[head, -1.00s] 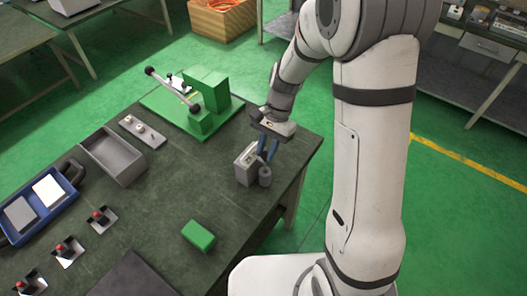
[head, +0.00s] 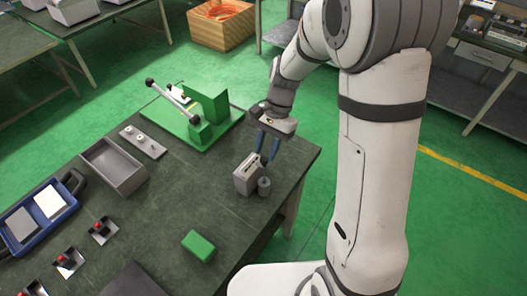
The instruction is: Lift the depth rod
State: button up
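My gripper (head: 266,152) points down over the right part of the dark table. Its two blue fingers stand apart with a visible gap, and I see nothing held between them. Just below and left of the fingertips stands a light grey block (head: 246,178) with slots or marks on its top. A small dark grey cylinder (head: 264,187) stands at the block's right side. I cannot make out for certain which part is the depth rod; it may be at this block, partly hidden by the fingers. Whether the fingertips touch anything is too small to tell.
A green fixture with a lever (head: 205,118) stands behind the block. A grey plate with pegs (head: 143,142), an open grey tray (head: 115,168) and a blue-framed device (head: 38,216) lie left. A green block (head: 198,245) lies in front. The table's right edge is close.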

jog(key=v, duration=0.6)
jog(key=shift+r+b, duration=0.2)
jog(key=shift+b, duration=0.2)
jog(key=shift+d, duration=0.1)
jog(key=s+d+r+n+t+h+b, duration=0.1)
jog(key=s+d+r+n+t, duration=0.1)
jog(key=s, duration=0.6)
jog(key=s+d+r+n+t+h+b, duration=0.1)
jog(key=s+d+r+n+t, duration=0.1)
jog(key=s+d+n+t, duration=0.3)
jog(key=s+d, duration=0.2)
jog(key=s, duration=0.1)
jog(key=shift+s+d+r+n+h, duration=0.25)
jog(key=shift+d+r+n+h, duration=0.05)
jog(key=shift+d+n+h, duration=0.1)
